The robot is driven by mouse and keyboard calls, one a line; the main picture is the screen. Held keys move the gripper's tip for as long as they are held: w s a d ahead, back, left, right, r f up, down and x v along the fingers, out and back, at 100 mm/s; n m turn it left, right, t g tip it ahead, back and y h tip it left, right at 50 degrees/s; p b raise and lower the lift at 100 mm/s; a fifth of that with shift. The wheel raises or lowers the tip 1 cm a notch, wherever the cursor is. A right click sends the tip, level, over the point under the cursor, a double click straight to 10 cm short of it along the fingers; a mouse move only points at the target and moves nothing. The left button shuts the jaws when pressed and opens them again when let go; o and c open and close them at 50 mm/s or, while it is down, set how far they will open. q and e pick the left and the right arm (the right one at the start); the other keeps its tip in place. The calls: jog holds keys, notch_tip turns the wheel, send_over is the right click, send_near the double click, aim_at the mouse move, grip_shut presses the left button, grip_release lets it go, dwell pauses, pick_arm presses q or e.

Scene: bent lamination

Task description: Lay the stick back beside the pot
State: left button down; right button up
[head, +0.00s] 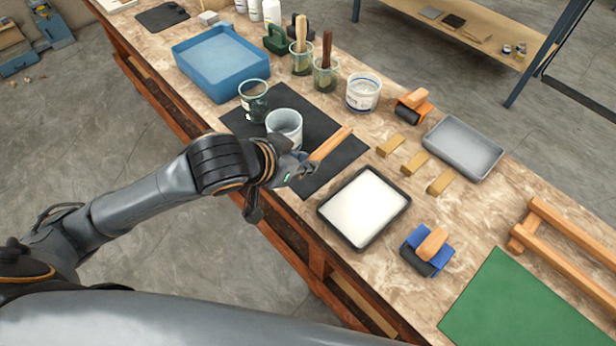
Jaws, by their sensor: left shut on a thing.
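The stick (331,143) is a flat, orange-brown wooden piece. My left gripper (303,167) is shut on its lower left end, and the stick slants up to the right over the dark mat. The pot (286,119) is a whitish open cup on the dark mat (338,171), just behind and left of the gripper. My wrist hides the pot's lower part. I cannot tell whether the stick touches the mat or is held above it. My right gripper is not in view.
A glass jar (254,104) stands left of the pot, and a white tub (363,94) behind the mat. A tray of white liquid (365,207) lies in front right. Several small wooden blocks (414,162) lie right of the mat. A blue tray (219,65) is at the back left.

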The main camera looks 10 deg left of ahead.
pick_arm(q)
send_over(308, 178)
jog(key=s, duration=0.1)
notch_tip(308, 178, down, 4)
jog(key=shift+f, duration=0.1)
jog(key=f, duration=0.1)
jog(key=w+f+p, duration=0.1)
jog(key=f, duration=0.1)
jog(key=shift+f, duration=0.3)
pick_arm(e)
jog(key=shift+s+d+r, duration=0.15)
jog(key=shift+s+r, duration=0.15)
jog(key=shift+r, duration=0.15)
pick_arm(q)
jog(key=shift+f, duration=0.2)
jog(key=c, duration=1.3)
grip_release()
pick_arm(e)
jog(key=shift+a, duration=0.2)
pick_arm(q)
jog(key=shift+o, duration=0.2)
